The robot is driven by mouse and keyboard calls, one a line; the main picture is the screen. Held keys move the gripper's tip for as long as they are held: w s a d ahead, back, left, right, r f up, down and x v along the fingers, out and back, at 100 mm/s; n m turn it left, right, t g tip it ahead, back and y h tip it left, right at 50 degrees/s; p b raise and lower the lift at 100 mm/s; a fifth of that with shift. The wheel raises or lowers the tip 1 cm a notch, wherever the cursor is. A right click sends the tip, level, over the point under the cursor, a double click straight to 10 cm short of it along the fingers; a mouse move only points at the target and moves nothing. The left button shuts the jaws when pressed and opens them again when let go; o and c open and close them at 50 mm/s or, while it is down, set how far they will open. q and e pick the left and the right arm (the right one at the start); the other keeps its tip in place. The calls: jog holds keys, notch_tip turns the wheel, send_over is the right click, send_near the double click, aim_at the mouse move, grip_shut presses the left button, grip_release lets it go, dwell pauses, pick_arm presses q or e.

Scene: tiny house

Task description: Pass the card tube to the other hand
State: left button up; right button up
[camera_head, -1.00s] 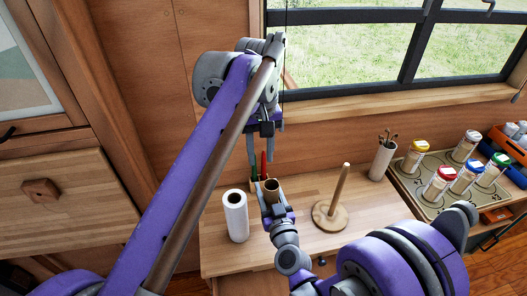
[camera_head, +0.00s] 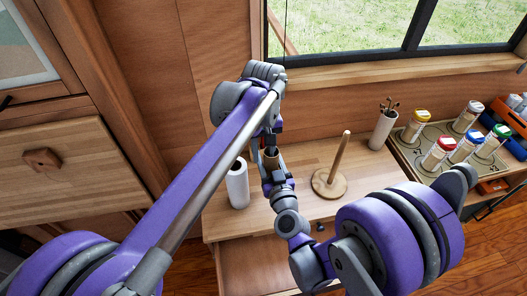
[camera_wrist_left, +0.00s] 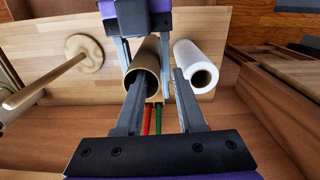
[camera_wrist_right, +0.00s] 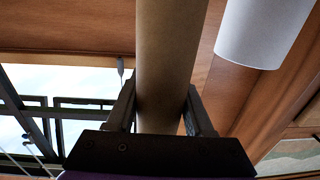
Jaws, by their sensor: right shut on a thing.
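The card tube (camera_head: 271,160) is brown and hollow. My right gripper (camera_wrist_right: 160,108) is shut on it, with one finger on each side in the right wrist view. The tube's open end (camera_wrist_left: 150,62) faces the left wrist camera. My left gripper (camera_wrist_left: 155,82) is open. One of its fingertips overlaps the tube's mouth in that view; the other is between the tube and a white roll. I cannot tell whether either finger touches the tube. In the head view my left gripper (camera_head: 268,142) is directly above the tube and partly hides it.
A white paper roll (camera_head: 237,186) stands close left of the tube. A wooden peg stand (camera_head: 330,184) is to the right. Behind are a utensil cup (camera_head: 382,130) and a tray of capped jars (camera_head: 428,176). Red and green sticks (camera_wrist_left: 158,120) show beyond the tube.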

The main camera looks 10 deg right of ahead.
pick_arm(q)
jog(key=shift+f, duration=0.1)
grip_shut()
pick_arm(e)
jog(key=o, duration=1.4)
